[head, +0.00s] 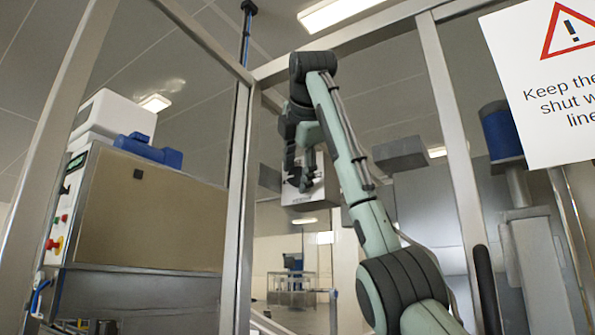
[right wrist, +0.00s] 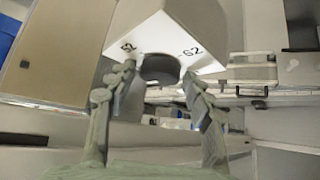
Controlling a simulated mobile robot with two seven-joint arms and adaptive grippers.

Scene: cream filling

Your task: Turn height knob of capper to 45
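The capper head is a pale box (head: 318,192) behind my right gripper in the head view. In the right wrist view its white face (right wrist: 190,25) carries printed marks that look like 52 and 62. A dark round height knob (right wrist: 160,68) sits between these marks. My right gripper (head: 299,174) is raised in front of the box. In the right wrist view its two fingers (right wrist: 157,76) are spread, one on each side of the knob, with small gaps showing. I cannot tell how deep the knob lies between them. My left gripper is not in view.
Metal frame posts (head: 240,200) stand on both sides of my right arm. A machine cabinet (head: 150,210) with coloured buttons is at the left. A white warning sign (head: 545,85) hangs at the upper right. A blue-topped column (head: 502,132) stands behind it.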

